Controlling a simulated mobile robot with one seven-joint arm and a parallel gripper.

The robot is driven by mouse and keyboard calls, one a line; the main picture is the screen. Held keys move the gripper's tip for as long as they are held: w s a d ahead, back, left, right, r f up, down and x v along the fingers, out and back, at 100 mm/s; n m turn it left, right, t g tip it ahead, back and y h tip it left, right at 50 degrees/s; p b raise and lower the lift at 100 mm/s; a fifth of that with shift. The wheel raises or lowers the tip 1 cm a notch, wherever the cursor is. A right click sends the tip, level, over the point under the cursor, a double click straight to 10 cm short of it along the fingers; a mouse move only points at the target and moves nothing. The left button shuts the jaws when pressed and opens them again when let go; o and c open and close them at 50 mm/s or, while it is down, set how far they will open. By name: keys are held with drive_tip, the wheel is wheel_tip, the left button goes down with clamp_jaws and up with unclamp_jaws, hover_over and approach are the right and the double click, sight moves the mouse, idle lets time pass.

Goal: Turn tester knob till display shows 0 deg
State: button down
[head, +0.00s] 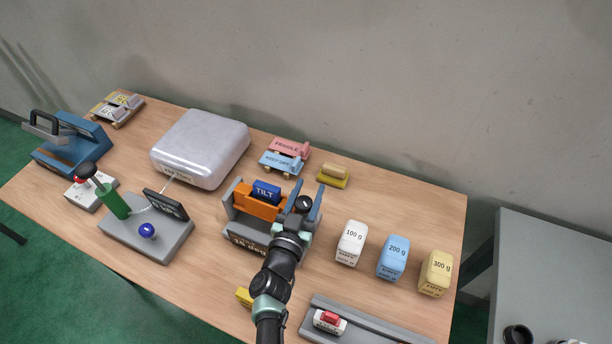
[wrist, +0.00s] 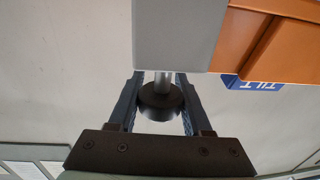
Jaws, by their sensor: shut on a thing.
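The tilt tester (head: 304,222) is a grey frame holding an orange cradle (head: 262,208) with a blue block marked TILT (head: 266,191). Its front display (head: 246,243) reads what looks like 16 deg, but the digits are small and partly unclear. The black round knob (wrist: 160,101) sits on a short metal shaft at the tester's right side. My gripper (wrist: 159,100) is shut on the knob, with one blue finger on each side of it. In the head view my gripper (head: 304,201) stands at the tester's right end, and my arm covers part of the tester.
White, blue and yellow weights, 100 g (head: 351,243), 200 g (head: 393,258) and 300 g (head: 435,274), stand to the right. A silver case (head: 200,149) lies behind left. A grey rail (head: 375,331) with a red-topped block is at the front.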

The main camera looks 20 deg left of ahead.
drive_tip(key=m+h, duration=0.1)
drive_tip(key=m+h+p, duration=0.1)
drive_tip(key=h, duration=0.1)
drive_tip(key=shift+d+r, duration=0.1)
drive_tip(key=shift+r, duration=0.1)
drive_tip(key=m+h, duration=0.1)
drive_tip(key=h+b, duration=0.1)
drive_tip(key=m+g+h, duration=0.1)
drive_tip(key=h, duration=0.1)
drive_tip(key=shift+d+f+m+b, duration=0.3)
drive_tip(key=shift+d, duration=0.05)
drive_tip(key=m+g+h+b, duration=0.2)
drive_tip(key=h+b, duration=0.1)
drive_tip(key=d+m+g+h+b, duration=0.1)
drive_tip(key=h+b, duration=0.1)
drive_tip(key=shift+s+f+m, duration=0.1)
drive_tip(key=shift+s+m, duration=0.15)
drive_tip(key=shift+m, duration=0.15)
drive_tip(key=shift+s+d+r+m+g+h+b, duration=0.1)
drive_tip(key=shift+m+g+h+b, duration=0.35)
drive_tip(key=shift+h+b, duration=0.15)
drive_tip(key=shift+s+d+r+m+g+h+b, duration=0.1)
drive_tip(key=shift+m+g+h+b, duration=0.25)
drive_tip(key=shift+g+h+b, duration=0.25)
drive_tip(key=shift+r, duration=0.1)
drive_tip(key=shift+c, duration=1.7)
unclamp_jaws()
drive_tip(key=shift+d+t+p, duration=0.1)
drive_tip(key=shift+t+p, duration=0.25)
